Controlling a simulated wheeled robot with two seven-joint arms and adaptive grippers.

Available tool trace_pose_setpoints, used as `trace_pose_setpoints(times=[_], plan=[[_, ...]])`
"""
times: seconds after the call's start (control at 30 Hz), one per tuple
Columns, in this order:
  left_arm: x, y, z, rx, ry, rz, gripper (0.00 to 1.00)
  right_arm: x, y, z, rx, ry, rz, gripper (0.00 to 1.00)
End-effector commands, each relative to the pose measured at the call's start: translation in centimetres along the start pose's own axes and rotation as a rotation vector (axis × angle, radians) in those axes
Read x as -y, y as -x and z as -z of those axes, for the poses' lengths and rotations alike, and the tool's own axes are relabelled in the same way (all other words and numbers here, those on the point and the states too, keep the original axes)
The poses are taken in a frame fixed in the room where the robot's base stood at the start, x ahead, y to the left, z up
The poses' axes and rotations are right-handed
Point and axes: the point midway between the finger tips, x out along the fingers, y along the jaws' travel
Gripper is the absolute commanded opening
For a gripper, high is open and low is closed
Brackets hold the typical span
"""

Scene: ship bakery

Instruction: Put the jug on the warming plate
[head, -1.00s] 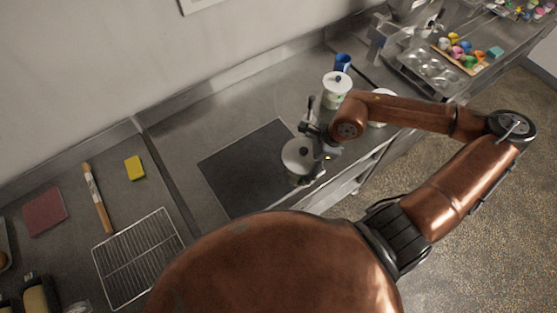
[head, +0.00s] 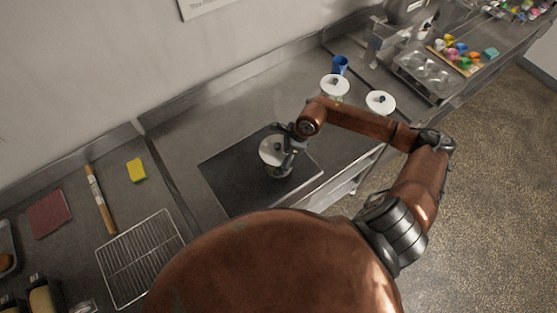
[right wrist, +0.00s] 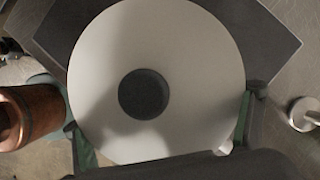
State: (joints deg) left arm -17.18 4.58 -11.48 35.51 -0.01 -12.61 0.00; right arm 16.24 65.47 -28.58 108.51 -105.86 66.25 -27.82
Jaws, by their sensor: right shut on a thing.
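The jug (head: 272,152) has a white lid with a dark knob and a metal body. In the head view it is over the dark warming plate (head: 230,185), near the plate's middle. I cannot tell whether its base touches the plate. My right gripper (head: 291,146) is shut on the jug from its right side. In the right wrist view the jug's round white lid (right wrist: 200,60) fills the middle, between the two fingers (right wrist: 166,140). The dark plate's corner (right wrist: 278,40) shows behind it. My left gripper is not in view.
Two more white-lidded vessels (head: 335,84) (head: 380,101) and a blue cup (head: 340,64) stand to the right. The plate's left part is clear.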

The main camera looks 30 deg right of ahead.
Motion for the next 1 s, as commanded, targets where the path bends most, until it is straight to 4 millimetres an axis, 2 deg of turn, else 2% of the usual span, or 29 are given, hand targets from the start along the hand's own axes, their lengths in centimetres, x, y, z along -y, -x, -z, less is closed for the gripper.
trace_pose_setpoints(times=[0.1,0.2,0.53,0.57,0.8,1.0], plan=[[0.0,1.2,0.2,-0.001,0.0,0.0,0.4,-0.2,-1.3,0.5,0.001,-0.004,-0.003,0.35],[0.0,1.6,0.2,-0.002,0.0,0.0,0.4,-0.1,-2.2,0.9,0.002,-0.003,-0.002,0.35],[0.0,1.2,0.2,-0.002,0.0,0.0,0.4,-0.1,-2.6,1.1,0.001,-0.001,0.0,0.35],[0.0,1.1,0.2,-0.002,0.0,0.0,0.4,-0.1,-2.7,1.3,-0.002,-0.002,-0.001,0.81],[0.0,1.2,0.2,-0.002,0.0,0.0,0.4,-0.1,-2.6,1.2,-0.002,-0.002,-0.001,0.98],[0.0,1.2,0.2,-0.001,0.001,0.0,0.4,-0.1,-2.6,1.2,-0.001,-0.002,-0.001,0.98]])
